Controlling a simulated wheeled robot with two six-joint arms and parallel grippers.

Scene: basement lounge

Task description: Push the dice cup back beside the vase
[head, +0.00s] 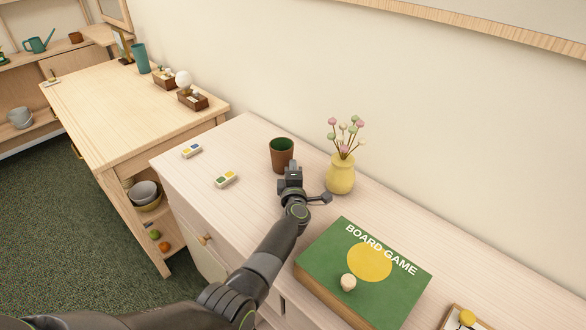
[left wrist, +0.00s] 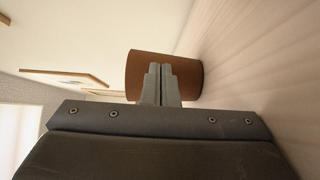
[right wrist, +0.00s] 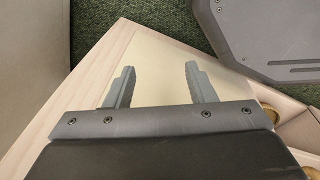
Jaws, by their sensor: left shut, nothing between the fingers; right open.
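The dice cup (head: 282,156) is brown with a green inside and stands upright on the pale wooden cabinet top (head: 233,142). The yellow vase (head: 341,174) with pink, white and green ball flowers stands to its right, with a gap between them. My left gripper (head: 292,169) is shut and empty, right at the near side of the cup. In the left wrist view the closed fingertips (left wrist: 160,72) overlap the brown cup (left wrist: 190,75); I cannot tell whether they touch it. My right gripper (right wrist: 157,75) is open and empty, seen only in the right wrist view.
A green board game box (head: 318,262) with a pale piece (head: 348,282) on it lies right of my left arm. The wall runs behind. A lower wooden desk (head: 110,108) stands at the left.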

